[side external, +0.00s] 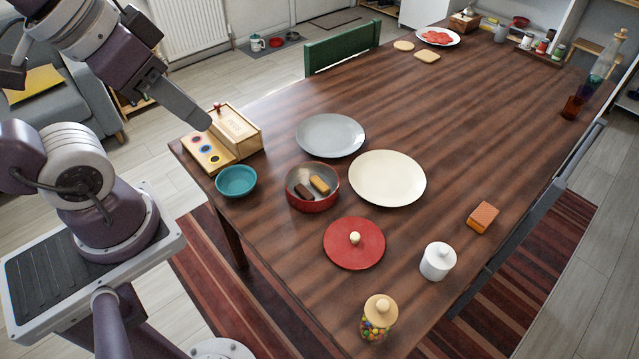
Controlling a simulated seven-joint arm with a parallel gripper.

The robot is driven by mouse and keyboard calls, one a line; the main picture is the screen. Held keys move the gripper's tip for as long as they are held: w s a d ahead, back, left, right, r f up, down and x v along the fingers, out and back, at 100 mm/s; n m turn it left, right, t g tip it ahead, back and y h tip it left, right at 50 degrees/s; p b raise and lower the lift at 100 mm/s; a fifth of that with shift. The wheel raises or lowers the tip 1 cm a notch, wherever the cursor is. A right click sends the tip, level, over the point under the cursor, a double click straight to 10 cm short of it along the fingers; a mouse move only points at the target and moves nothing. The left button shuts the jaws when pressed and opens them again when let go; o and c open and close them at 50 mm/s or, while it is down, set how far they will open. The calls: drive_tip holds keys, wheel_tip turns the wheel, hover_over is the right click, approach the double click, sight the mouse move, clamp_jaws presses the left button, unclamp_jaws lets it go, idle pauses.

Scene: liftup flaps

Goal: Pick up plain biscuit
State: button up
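The plain biscuit appears to be the tan, bar-shaped one (319,185) inside a round red tin (312,203). A dark brown biscuit (302,191) lies to its left in the same tin. The tin is uncovered; a round red lid with a pale knob (354,255) lies on the table in front of it. My gripper (203,122) is at the upper left, in front of or above a wooden box, well away from the tin. It is seen edge-on, so its finger opening cannot be made out. No biscuit shows at it.
A wooden box (240,127) with coloured circles and a teal bowl (236,181) stand left of the tin. A grey plate (330,135) and a cream plate (387,178) lie behind and right. A white jar (437,262) and a candy jar (378,318) stand in front.

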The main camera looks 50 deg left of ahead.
drive_tip(key=m+g, duration=0.6)
drive_tip(key=m, duration=1.3)
hover_over(320, 183)
drive_tip(key=f, duration=3)
drive_tip(key=shift+w+d+f, duration=0.1)
drive_tip(key=shift+d+f, duration=0.1)
drive_tip(key=shift+d, duration=0.1)
drive_tip(key=f, duration=0.7)
drive_tip(key=shift+a, duration=0.3)
drive_tip(key=shift+r, duration=0.1)
clamp_jaws()
